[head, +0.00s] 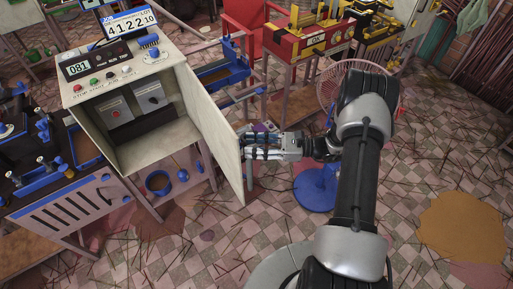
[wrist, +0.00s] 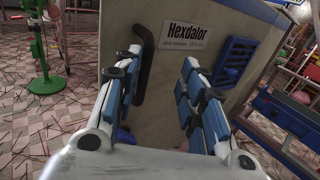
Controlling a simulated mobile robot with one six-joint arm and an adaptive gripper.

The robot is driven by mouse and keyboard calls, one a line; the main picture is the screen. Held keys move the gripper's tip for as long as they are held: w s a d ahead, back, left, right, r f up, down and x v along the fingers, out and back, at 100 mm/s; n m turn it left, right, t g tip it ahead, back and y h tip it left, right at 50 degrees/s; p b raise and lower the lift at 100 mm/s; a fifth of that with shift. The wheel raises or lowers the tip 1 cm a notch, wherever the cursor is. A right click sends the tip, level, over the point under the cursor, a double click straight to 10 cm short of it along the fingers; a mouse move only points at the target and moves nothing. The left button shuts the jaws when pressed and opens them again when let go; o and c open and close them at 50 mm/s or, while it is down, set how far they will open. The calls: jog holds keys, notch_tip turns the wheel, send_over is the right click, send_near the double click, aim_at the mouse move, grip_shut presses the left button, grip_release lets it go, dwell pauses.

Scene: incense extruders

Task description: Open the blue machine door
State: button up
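The machine is a cream cabinet (head: 120,75) with a control panel on top and blue parts below and beside it. Its door (head: 215,130) stands swung out to the right, and the inside with two grey switch boxes shows. In the wrist view the door's outer face (wrist: 170,90) carries a "Hexdalor" plate and a dark bar handle (wrist: 146,75). My gripper (head: 248,148) is at the outer side of the door near its free edge. In the wrist view my gripper (wrist: 160,62) has its fingers apart, with the handle close to the left finger; whether they touch is unclear.
A fan with a blue base (head: 317,188) stands behind my arm. A red and yellow machine (head: 310,40) is at the back. A workbench with blue parts (head: 65,205) is at the left. The checkered floor in front of the door is open, with thin sticks scattered on it.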

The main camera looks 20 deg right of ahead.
jog(key=o, duration=0.3)
jog(key=shift+w+r, duration=0.2)
jog(key=shift+w, duration=0.45)
jog(key=shift+d, duration=0.1)
jog(key=shift+s+d, duration=0.1)
jog(key=shift+d, duration=0.05)
jog(key=v, duration=1.2)
jog(key=shift+s+a+f, duration=0.2)
jog(key=shift+s+a, duration=0.05)
jog(key=shift+s, duration=0.1)
jog(key=shift+d, duration=0.1)
